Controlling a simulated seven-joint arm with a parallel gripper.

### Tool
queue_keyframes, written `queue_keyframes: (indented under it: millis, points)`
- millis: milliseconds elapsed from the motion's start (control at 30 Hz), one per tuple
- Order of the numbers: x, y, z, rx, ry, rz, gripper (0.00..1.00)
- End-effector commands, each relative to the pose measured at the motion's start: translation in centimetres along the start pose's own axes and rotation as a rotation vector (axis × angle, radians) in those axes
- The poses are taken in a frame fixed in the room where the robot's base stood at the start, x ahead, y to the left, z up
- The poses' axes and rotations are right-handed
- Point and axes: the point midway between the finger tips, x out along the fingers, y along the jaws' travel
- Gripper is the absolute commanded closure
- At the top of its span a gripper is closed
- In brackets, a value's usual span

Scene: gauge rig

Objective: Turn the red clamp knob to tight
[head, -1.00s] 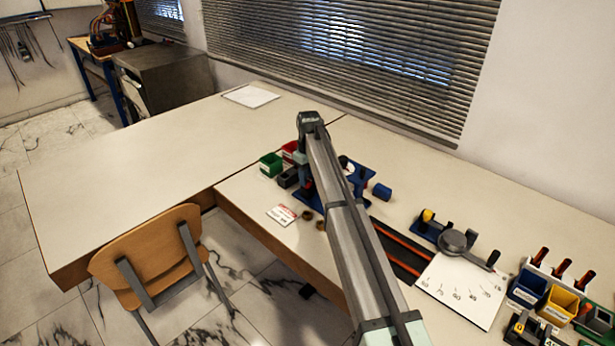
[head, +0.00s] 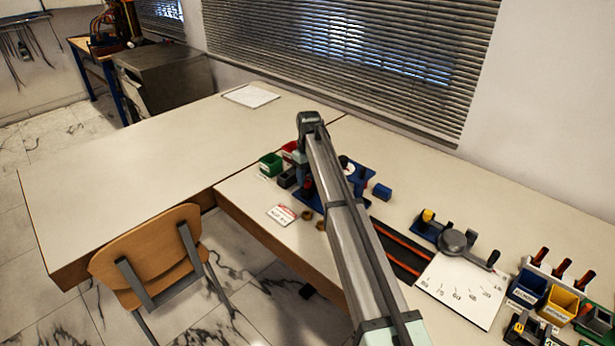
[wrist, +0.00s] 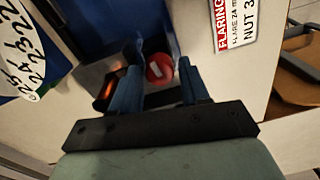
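The red clamp knob (wrist: 159,67) shows in the wrist view as a round red cap with a pale mark on it, beside the blue rig (wrist: 85,22). My gripper (wrist: 160,72) has its two blue fingers apart, one on each side of the knob, with a small gap visible on both sides. Whether the fingers are level with the knob in depth I cannot tell. In the head view my arm covers much of the blue rig (head: 363,184), and the fingertips and knob are not clear there.
A red and white label card (head: 282,215) lies by the rig. Small green (head: 270,163) and red bins stand behind it, and a blue block (head: 382,192) to its right. A dial fixture with a numbered sheet (head: 462,290) and tool bins are further right. The left table is mostly clear.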

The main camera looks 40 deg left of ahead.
Motion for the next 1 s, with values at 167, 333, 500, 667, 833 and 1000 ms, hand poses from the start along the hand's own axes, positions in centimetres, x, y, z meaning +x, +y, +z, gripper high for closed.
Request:
queue_keyframes:
  millis: [167,333,500,667,833,1000]
  points:
    - [0.01,0.06,0.02,0.000,0.000,0.001,0.41]
    - [0.01,0.15,0.04,0.000,-0.001,0.003,0.41]
    - [0.02,0.22,0.06,0.000,-0.001,0.004,0.41]
    - [0.01,0.27,0.06,-0.017,-0.002,0.005,0.41]
    - [0.00,0.31,0.00,-0.101,-0.003,0.006,0.41]
    - [-0.02,0.32,-0.16,-0.245,-0.004,0.007,0.41]
